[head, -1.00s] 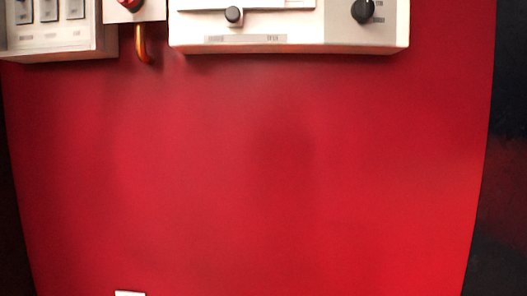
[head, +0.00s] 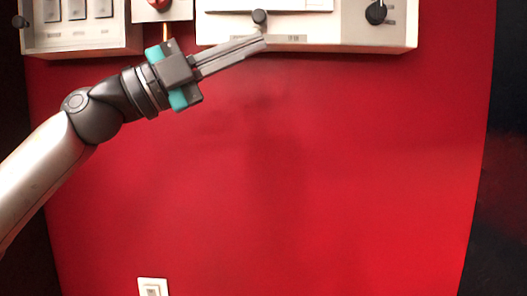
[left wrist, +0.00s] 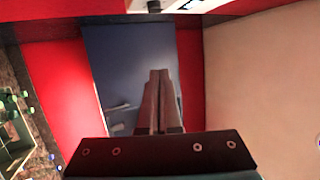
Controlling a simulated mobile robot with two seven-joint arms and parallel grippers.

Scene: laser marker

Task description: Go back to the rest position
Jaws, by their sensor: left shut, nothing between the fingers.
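My left gripper (head: 262,42) comes in from the left in the head view. Its fingers are shut together with nothing between them, and they point right, by the lower edge of the white machine (head: 380,38) near its black slider knob (head: 260,16). I cannot tell whether the fingertips touch the machine. The left wrist view also shows the shut fingers (left wrist: 160,75), in front of a blue-grey panel (left wrist: 118,60). My right gripper is in neither view.
A switch box (head: 85,45) stands at the upper left, beside a small unit with a red knob (head: 158,4). A white wall-switch-like piece (head: 152,287) is at the bottom. The red surface (head: 300,190) is mostly bare. Shelves with green items (left wrist: 15,115) show at left in the wrist view.

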